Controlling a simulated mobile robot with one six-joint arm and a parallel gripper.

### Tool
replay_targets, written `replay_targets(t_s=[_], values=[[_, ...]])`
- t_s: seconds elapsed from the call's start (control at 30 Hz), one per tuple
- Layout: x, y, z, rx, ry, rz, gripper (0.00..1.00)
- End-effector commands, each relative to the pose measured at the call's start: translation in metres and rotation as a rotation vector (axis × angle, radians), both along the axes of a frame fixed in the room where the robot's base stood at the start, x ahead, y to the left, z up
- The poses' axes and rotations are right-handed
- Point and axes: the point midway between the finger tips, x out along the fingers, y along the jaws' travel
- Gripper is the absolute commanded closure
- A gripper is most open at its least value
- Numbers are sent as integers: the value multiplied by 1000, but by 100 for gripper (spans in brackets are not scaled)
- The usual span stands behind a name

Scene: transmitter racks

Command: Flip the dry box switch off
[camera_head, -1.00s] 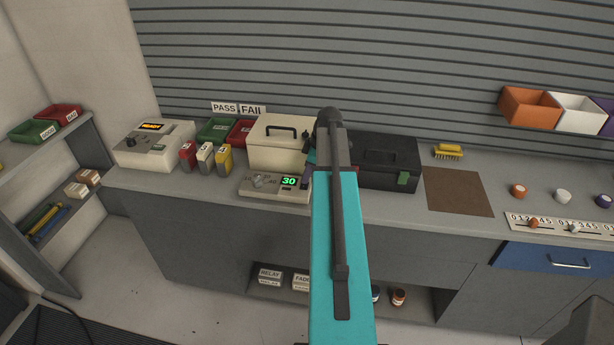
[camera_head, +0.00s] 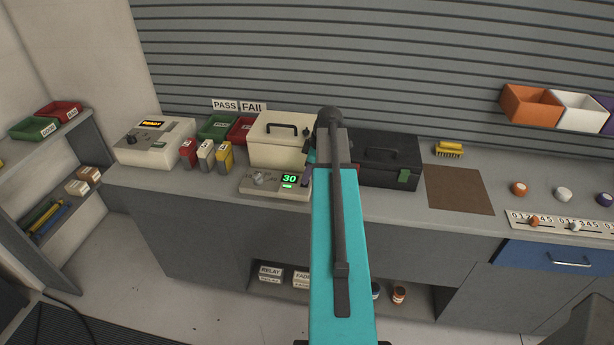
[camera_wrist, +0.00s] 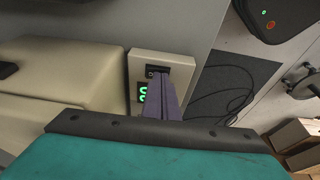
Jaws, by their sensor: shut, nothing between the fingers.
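The dry box is a cream box with a black handle (camera_head: 283,145) on the counter. Its low control panel (camera_head: 247,186) lies in front, with a grey knob and a lit green display (camera_head: 289,179) reading 30. In the wrist view, a black rocker switch (camera_wrist: 157,72) sits on the panel (camera_wrist: 146,58), beside the green display (camera_wrist: 142,93). My gripper (camera_wrist: 165,84) is shut and empty, its tips at the switch and partly covering it. I cannot tell whether they touch it. In the head view, my arm hides the panel's right end.
A black case (camera_head: 385,160) stands close to the right of my arm. Red, white and yellow holders (camera_head: 206,156) and a device reading READY (camera_head: 153,145) stand to the left. A brown mat (camera_head: 458,190) lies bare farther right.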

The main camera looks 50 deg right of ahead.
Motion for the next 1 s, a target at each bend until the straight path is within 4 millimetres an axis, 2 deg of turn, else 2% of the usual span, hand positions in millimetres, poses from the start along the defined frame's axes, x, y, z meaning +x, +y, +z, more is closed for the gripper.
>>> replay_targets(t_s=[0.17,0.47,0.57,1.0], values=[[0,2,12,-1,-1,2,100],[-1,5,45,-1,0,2,100],[-4,2,46,-2,-1,-1,100],[-14,-3,86,-2,-1,0,100]])
